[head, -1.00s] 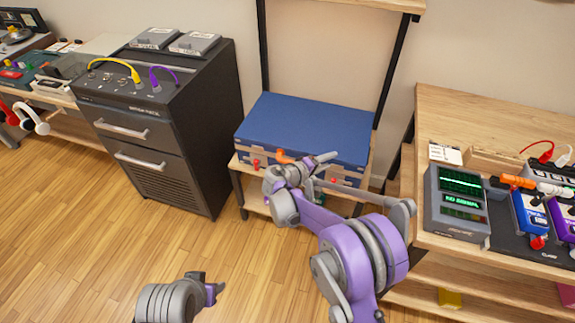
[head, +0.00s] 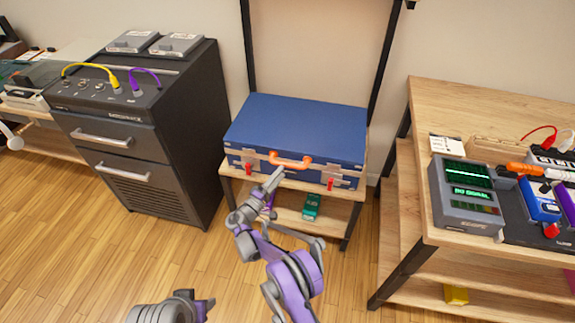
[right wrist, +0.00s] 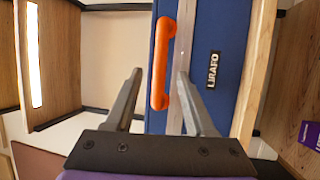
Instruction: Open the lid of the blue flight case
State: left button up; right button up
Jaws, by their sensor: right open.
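The blue flight case (head: 296,130) lies flat on a low wooden shelf with its lid shut. Its front carries an orange handle (head: 290,161), with a red latch at the left (head: 249,169) and another at the right (head: 330,184). I cannot tell whether the latches are fastened. My right gripper (head: 274,180) is open and empty, just in front of the case below the handle. In the right wrist view the orange handle (right wrist: 162,62) shows between and beyond the open fingers (right wrist: 160,78). My left gripper (head: 207,306) is low at the bottom edge, away from the case; its jaws are unclear.
A black amp cabinet (head: 130,135) stands close to the left of the case. A wooden bench (head: 455,105) with a scope (head: 466,198) and pedals stands to the right. A green object (head: 312,206) lies on the lower shelf. Black posts rise behind the case. The floor in front is open.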

aim_at(288, 165)
jog(key=x, duration=0.5)
jog(key=shift+w+d+r, duration=0.1)
jog(key=shift+w+d, duration=0.15)
jog(key=shift+w, duration=0.05)
grip_shut()
dwell(1.1)
